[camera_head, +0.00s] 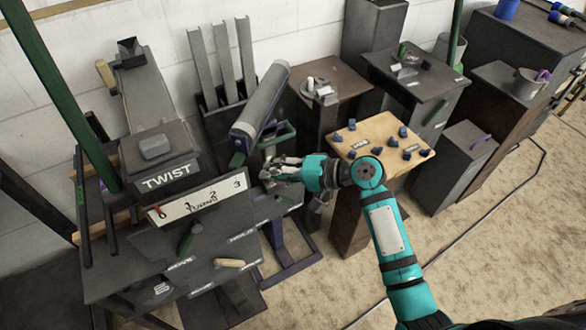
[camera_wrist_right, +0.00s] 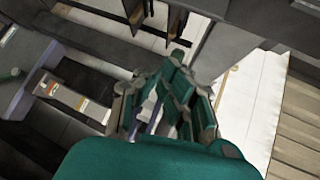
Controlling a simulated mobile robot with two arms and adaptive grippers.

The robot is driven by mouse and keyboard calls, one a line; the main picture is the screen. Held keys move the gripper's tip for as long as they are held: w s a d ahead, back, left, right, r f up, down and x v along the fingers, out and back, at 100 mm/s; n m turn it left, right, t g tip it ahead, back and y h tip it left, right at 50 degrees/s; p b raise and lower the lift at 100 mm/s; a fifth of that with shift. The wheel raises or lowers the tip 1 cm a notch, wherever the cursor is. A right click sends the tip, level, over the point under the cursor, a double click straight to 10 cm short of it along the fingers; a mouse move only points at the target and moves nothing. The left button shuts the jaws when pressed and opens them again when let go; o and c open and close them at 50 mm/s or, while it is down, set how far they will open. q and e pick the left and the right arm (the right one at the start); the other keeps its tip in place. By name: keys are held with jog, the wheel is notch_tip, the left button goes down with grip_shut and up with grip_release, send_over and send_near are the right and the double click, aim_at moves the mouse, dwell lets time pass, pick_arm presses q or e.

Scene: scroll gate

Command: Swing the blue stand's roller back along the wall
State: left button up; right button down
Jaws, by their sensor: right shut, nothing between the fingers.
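The blue stand (camera_head: 287,250) has dark blue feet on the floor, right of the grey TWIST machine. A long grey roller (camera_head: 262,98) with a dark blue strip along its side slants above the stand, its lower end toward me. A green handle (camera_head: 278,137) sits at its right side. My right gripper (camera_head: 272,172) is shut and empty, just below the green handle and close to the stand's top. I cannot tell whether it touches anything. In the right wrist view its teal fingers (camera_wrist_right: 165,100) show together; the roller is not clearly seen there. My left gripper is not in view.
The TWIST machine (camera_head: 158,175) with a numbered panel (camera_head: 200,203) stands to the left. Upright grey channels (camera_head: 222,60) stand behind the roller against the white wall (camera_head: 285,25). A wooden board with blue pieces (camera_head: 372,130) is right of my gripper. Carpet lies open at front right.

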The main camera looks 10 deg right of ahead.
aim_at(239, 165)
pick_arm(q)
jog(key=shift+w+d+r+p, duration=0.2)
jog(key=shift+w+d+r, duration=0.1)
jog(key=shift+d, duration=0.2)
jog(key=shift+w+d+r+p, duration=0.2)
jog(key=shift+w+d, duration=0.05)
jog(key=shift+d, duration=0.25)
pick_arm(e)
jog(key=x, duration=0.2)
jog(key=r+x, duration=0.1)
jog(key=x, duration=0.2)
jog(key=shift+a+r, duration=0.1)
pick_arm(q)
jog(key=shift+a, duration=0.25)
pick_arm(e)
jog(key=a, duration=0.1)
jog(key=w+a, duration=0.1)
jog(key=a, duration=0.1)
jog(key=w+a, duration=0.1)
jog(key=a, duration=0.1)
jog(key=shift+w, duration=0.15)
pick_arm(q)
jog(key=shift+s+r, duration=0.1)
